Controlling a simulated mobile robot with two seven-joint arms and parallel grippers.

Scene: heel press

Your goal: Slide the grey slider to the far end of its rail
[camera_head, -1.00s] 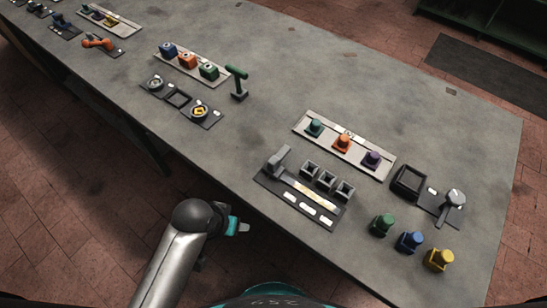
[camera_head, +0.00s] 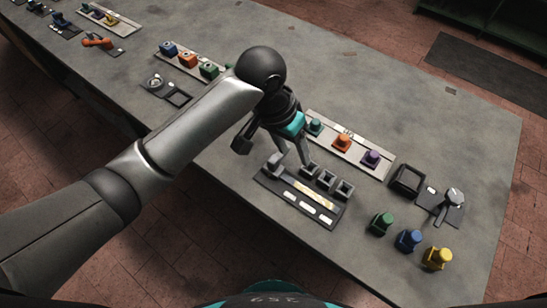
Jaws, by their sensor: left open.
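The grey slider (camera_head: 275,164) stands at the upper-left end of its rail (camera_head: 314,194), a pale strip on a dark panel (camera_head: 287,203) near the table's front edge. The rail runs from the slider down to the right. My left gripper (camera_head: 273,156) is open above the slider, with one finger to its left and one to its right, near the small square sockets. Whether a finger touches the slider I cannot tell. The gripper hides part of the panel's back side. My right gripper is not in view.
Small square sockets (camera_head: 326,179) line the panel's back side. Behind them is a pale tray (camera_head: 357,151) with coloured knobs. To the right are a black frame (camera_head: 407,180), a lever (camera_head: 450,204) and green, blue and yellow knobs (camera_head: 409,240).

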